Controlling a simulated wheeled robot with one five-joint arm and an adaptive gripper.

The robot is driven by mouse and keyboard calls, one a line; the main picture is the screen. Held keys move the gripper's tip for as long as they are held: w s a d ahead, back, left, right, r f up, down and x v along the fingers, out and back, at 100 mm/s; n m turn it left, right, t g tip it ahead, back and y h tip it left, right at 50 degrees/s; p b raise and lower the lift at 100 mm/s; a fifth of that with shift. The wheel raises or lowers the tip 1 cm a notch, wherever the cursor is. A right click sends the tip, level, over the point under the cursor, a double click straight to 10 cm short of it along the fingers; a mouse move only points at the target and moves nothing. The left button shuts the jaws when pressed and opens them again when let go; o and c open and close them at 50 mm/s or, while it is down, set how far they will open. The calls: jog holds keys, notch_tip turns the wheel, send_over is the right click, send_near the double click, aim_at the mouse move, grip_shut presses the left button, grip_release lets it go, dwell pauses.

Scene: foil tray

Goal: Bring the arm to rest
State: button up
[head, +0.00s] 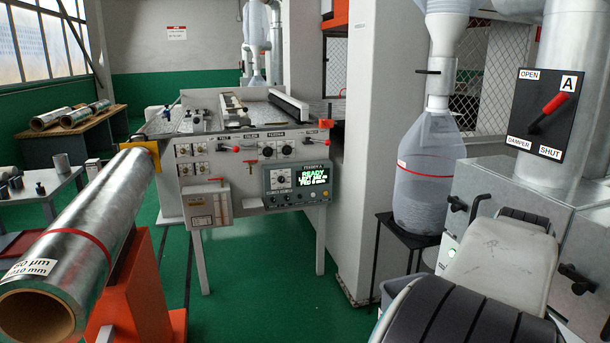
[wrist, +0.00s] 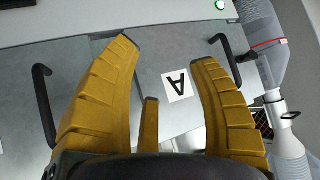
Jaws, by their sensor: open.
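My gripper (wrist: 160,85) shows in the wrist view as yellow ribbed fingers, spread apart with nothing between them. It faces a grey panel (wrist: 150,60) that bears a white label with a black A (wrist: 178,85), seen between the fingers. I cannot tell how far the panel is from the fingertips. In the head view my arm (head: 495,265) reaches in at the lower right, in front of the grey cabinet (head: 480,195). The fingers are not seen in the head view.
A damper lever (head: 548,112) with a red grip stands above the cabinet. Black handles (wrist: 44,105) stick out from the panel. A clear collecting bag (head: 425,150) sits on a black stand left of my arm. A large foil roll (head: 75,240) lies at left. Green floor (head: 250,280) is free between.

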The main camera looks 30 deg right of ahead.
jog(key=w+a+f+n+y+p, duration=0.1)
jog(key=a+f+n+y, duration=0.2)
jog(key=a, duration=0.5)
jog(key=w+a+f+n+g+y+p, duration=0.15)
jog(key=a+f, duration=0.25)
jog(key=a, duration=0.5)
jog(key=a+f+n+y, duration=0.1)
jog(key=a+f+y, duration=0.25)
jog(key=a, duration=0.45)
jog(key=w+a+r+n+t+p, duration=0.1)
jog(key=w+a+r+n+p, duration=0.1)
jog(key=a+n, duration=0.3)
jog(key=w+a+r+n+t+y+p, duration=0.1)
jog(key=a+n, duration=0.5)
jog(key=a, duration=0.7)
jog(key=shift+w+a+r+y+p, duration=0.15)
jog(key=shift+w+r+y+p, duration=0.25)
jog(key=shift+r+p, duration=0.75)
